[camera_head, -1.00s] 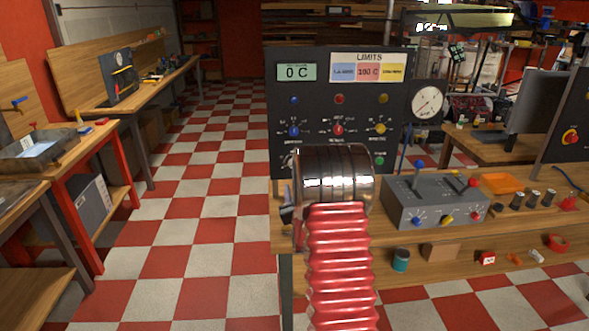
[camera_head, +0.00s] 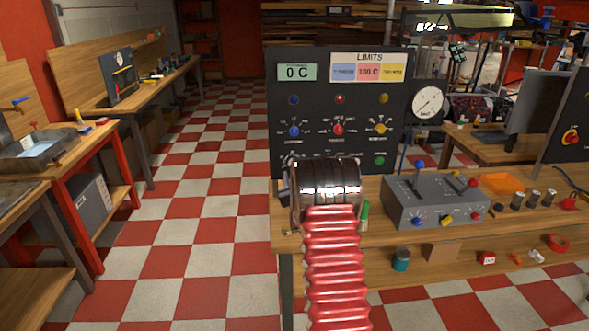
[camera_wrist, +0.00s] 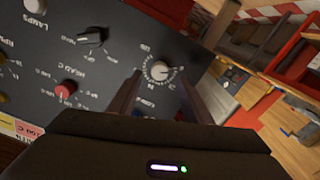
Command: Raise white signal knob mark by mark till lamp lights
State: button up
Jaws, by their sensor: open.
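In the wrist view the white knob (camera_wrist: 159,70) sits on the dark panel (camera_wrist: 115,62), inside a ring of small marks. My gripper (camera_wrist: 160,82) is open, with one finger to each side of the knob in the picture. I cannot tell whether the fingers touch it. In the head view my arm hides the knob and the gripper. A pale round part (camera_wrist: 36,6) sits by the word LAMPS in the wrist view; I cannot tell whether it is lit. The panel (camera_head: 339,115) also shows in the head view, reading 0 C.
A black knob (camera_wrist: 90,38) and a red knob (camera_wrist: 66,90) are near the white knob. A grey control box (camera_head: 435,203) with levers stands on the bench to the right. The checkered floor at left is clear.

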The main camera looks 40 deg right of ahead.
jog(key=shift+x, duration=2.55)
jog(key=shift+c, duration=0.3)
jog(key=c, duration=0.9)
jog(key=shift+d, duration=0.2)
jog(key=shift+c, duration=0.5)
jog(key=shift+a, duration=0.1)
